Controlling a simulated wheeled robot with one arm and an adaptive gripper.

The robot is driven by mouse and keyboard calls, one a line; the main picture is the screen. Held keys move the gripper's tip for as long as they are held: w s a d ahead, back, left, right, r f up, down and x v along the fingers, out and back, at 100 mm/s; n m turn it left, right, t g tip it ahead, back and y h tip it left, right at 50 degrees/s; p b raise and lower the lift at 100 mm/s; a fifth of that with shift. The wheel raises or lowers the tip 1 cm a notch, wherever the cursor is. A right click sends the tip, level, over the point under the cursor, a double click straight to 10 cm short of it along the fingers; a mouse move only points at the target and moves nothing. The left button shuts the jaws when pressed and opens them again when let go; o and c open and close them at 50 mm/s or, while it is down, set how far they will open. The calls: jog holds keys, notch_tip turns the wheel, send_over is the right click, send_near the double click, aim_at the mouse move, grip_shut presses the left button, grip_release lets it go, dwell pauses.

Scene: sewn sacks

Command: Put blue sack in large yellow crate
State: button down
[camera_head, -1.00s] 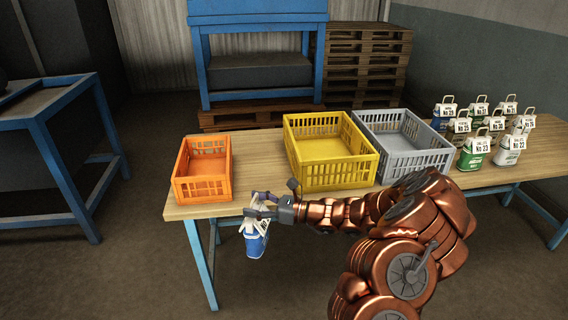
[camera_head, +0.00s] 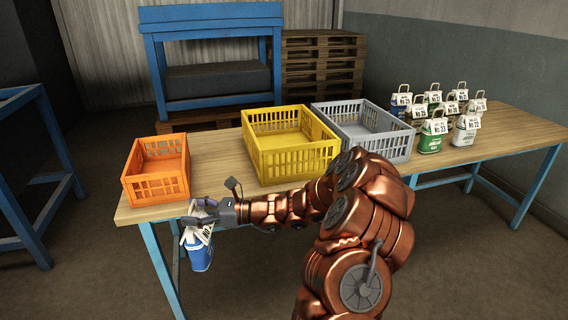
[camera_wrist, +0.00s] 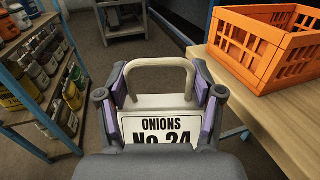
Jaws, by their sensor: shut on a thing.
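My gripper (camera_head: 205,206) is shut on the blue sack (camera_head: 199,256) near its handle, and the sack hangs in front of the table's near edge, below the tabletop. In the wrist view the sack's pale handle and its label (camera_wrist: 162,128), reading "ONIONS No 24", show between the fingers (camera_wrist: 160,95). The large yellow crate (camera_head: 290,163) stands on the table, behind and to the right of my gripper. It looks empty.
A small orange crate (camera_head: 157,192) stands left of the yellow crate, and a grey crate (camera_head: 385,153) stands right of it. Several sacks (camera_head: 433,136) stand at the table's right. Bare wooden tabletop (camera_head: 212,155) shows between the orange and yellow crates.

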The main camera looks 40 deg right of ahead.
jog(key=shift+f+b, duration=0.95)
jog(key=shift+b, duration=0.55)
notch_tip(320, 180, up, 11)
jog(key=p, duration=1)
jog(key=shift+f+p, duration=0.15)
jog(key=shift+p, duration=0.25)
jog(key=shift+f, duration=0.15)
jog(key=shift+s+b, duration=0.1)
jog(key=shift+b, duration=0.2)
jog(key=shift+a+r, duration=0.1)
jog(key=shift+r, duration=0.15)
jog(key=shift+f, duration=0.35)
jog(key=w+d+r+m+t+h, duration=0.2)
jog(key=d+r+m+h, duration=0.3)
jog(key=d, duration=1.2)
jog(key=w+d+r+m+t+h, duration=0.2)
jog(key=d+r+m+h, duration=0.3)
jog(key=d, duration=1.3)
jog(key=w+d+r+m+t+h, duration=0.2)
jog(key=d+r+h, duration=0.8)
jog(key=d, duration=0.7)
notch_tip(320, 180, up, 4)
jog(key=w+m, duration=0.1)
jog(key=m, duration=0.1)
jog(key=shift+d+m+t+h, duration=0.2)
jog(key=shift+m+t+h, duration=0.1)
jog(key=shift+m, duration=0.1)
jog(key=shift+f, duration=0.1)
